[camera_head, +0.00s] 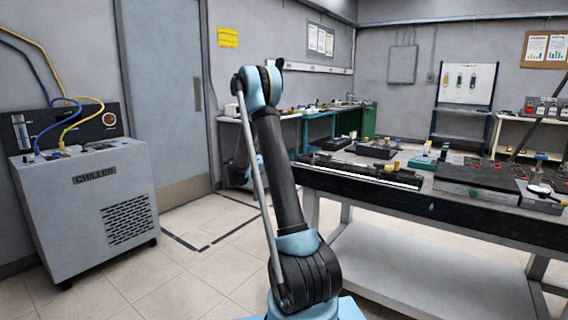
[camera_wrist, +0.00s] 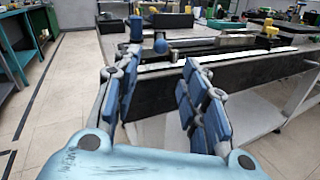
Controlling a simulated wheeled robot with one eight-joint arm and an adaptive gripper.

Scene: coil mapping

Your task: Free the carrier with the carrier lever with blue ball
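A small blue ball (camera_wrist: 160,46) shows in the wrist view at the near left end of a long rail fixture on the workbench. The ball lies beyond my gripper (camera_wrist: 160,70), between the two fingers in the picture and apart from them. My gripper is open and empty. A dark blue upright piece (camera_wrist: 136,29) stands just left of the ball. The fixture's long rail (camera_wrist: 232,42) runs to the right; I cannot tell the carrier clearly from it. In the head view the fixture (camera_head: 362,171) lies along the bench edge; my gripper is hidden there.
The dark bench edge (camera_wrist: 245,74) is just beyond my fingers. Yellow knobs (camera_head: 392,166), a dark flat block (camera_head: 476,180) and small devices occupy the bench. A chiller (camera_head: 85,195) stands at left.

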